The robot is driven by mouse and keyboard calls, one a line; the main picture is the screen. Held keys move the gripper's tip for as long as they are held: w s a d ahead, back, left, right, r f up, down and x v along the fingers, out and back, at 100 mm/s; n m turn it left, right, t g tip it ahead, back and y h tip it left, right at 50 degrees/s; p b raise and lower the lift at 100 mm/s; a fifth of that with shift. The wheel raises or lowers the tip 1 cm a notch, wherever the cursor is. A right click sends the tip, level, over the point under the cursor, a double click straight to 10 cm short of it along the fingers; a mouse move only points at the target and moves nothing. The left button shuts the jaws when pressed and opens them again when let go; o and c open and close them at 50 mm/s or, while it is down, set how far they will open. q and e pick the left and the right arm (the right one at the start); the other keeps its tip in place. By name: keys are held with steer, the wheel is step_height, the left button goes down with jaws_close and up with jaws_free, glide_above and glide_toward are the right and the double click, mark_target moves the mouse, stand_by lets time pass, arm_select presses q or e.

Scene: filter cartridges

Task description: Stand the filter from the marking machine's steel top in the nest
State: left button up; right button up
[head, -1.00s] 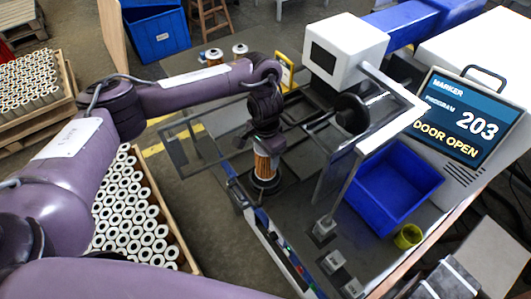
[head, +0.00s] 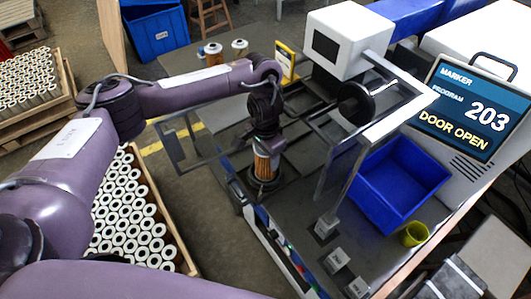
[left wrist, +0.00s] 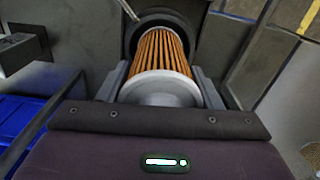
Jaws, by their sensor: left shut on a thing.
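The filter (head: 263,165), with orange-brown pleats and a pale end cap, is upright on the marking machine's dark top. My left gripper (head: 266,151) is shut on its upper part from above. The filter's lower end is at a dark round seat, which looks like the nest (head: 264,187). In the left wrist view, the filter (left wrist: 160,55) lies between the fingers of my left gripper (left wrist: 162,84), with its far end within the outline of the dark ring (left wrist: 128,40). I cannot tell whether it is fully seated. My right gripper is not in view.
A blue bin (head: 362,198) and a yellow-green cup (head: 414,234) stand to the right. A clear door panel and metal frame (head: 345,165) rise close beside the arm. The marker screen (head: 468,108) reads "DOOR OPEN".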

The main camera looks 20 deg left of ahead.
arm_select(q)
steer(key=shift+f, duration=0.45)
steer(key=o, duration=1.1)
steer(key=shift+r, duration=0.15)
step_height(320, 180, up, 6)
steer(key=shift+r+p, duration=0.15)
steer(key=shift+p, duration=0.35)
steer(key=shift+r, duration=0.65)
steer(key=shift+s+f, duration=0.1)
